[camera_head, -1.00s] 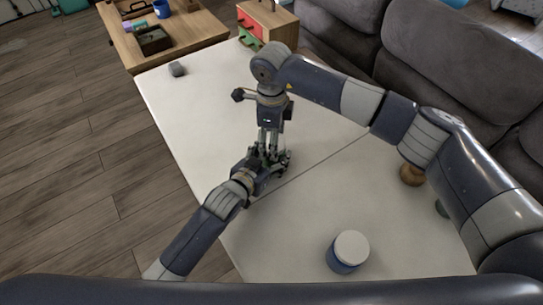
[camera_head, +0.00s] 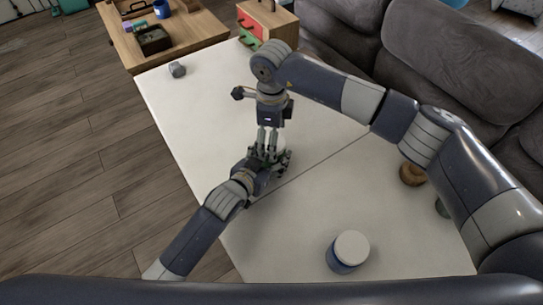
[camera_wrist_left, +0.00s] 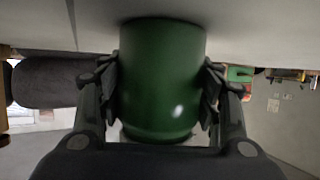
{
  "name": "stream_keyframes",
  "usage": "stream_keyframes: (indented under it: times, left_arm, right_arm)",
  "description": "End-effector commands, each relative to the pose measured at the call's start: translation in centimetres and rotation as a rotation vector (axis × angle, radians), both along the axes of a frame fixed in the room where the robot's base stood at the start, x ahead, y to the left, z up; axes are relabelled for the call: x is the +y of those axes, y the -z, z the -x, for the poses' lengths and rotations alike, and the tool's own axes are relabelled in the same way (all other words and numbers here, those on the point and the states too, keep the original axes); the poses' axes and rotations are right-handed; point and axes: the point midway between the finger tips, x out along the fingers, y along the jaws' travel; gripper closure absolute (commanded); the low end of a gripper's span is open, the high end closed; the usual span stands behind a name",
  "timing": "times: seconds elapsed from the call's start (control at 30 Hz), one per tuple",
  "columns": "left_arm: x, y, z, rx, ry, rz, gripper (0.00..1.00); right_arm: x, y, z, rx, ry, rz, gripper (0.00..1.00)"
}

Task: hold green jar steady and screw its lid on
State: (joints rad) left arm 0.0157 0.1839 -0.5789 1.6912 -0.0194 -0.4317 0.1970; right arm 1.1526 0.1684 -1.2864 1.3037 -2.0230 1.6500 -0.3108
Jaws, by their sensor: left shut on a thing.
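The green jar (camera_wrist_left: 162,80) fills the middle of the left wrist view, which looks upside down, with the white table at the top. My left gripper (camera_head: 268,168) is shut around the jar's sides, and its fingers show on both sides of it. In the head view the grippers mostly hide the jar. My right gripper (camera_head: 268,148) points straight down over the same spot, its fingers close above my left gripper. A pale patch shows beside its fingers, perhaps the lid; whether the fingers grip it is too small to tell.
A blue jar with a white lid (camera_head: 348,252) stands on the white table (camera_head: 300,225) at the near right. A brown round object (camera_head: 412,174) and a greenish one (camera_head: 441,208) sit by my right arm. A small grey object (camera_head: 178,69) lies at the far left. The sofa (camera_head: 455,60) borders the right.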

Motion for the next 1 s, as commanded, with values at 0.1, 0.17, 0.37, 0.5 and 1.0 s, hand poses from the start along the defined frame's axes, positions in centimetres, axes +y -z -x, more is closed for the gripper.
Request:
stream_keyframes:
  times: [0.1,0.17,0.37,0.5,1.0]
  left_arm:
    - [0.1,0.2,0.1,0.004,-0.001,-0.003,1.0]
    - [0.1,0.2,0.1,0.004,-0.001,-0.003,1.0]
    - [0.1,0.2,0.1,0.004,-0.001,-0.003,1.0]
    - [0.1,0.2,0.1,0.004,-0.001,-0.003,1.0]
    - [0.1,0.2,0.1,0.004,-0.001,-0.003,1.0]
  right_arm:
    - [0.0,-1.8,-0.2,-0.005,-0.001,-0.001,0.14]
    - [0.0,-3.0,-0.1,-0.006,-0.002,-0.001,0.14]
    - [0.0,-7.4,-0.2,-0.006,0.0,-0.001,0.14]
    - [0.0,-9.7,-0.1,-0.004,0.0,0.0,0.14]
    - [0.0,-11.6,0.0,-0.001,0.0,-0.001,0.14]
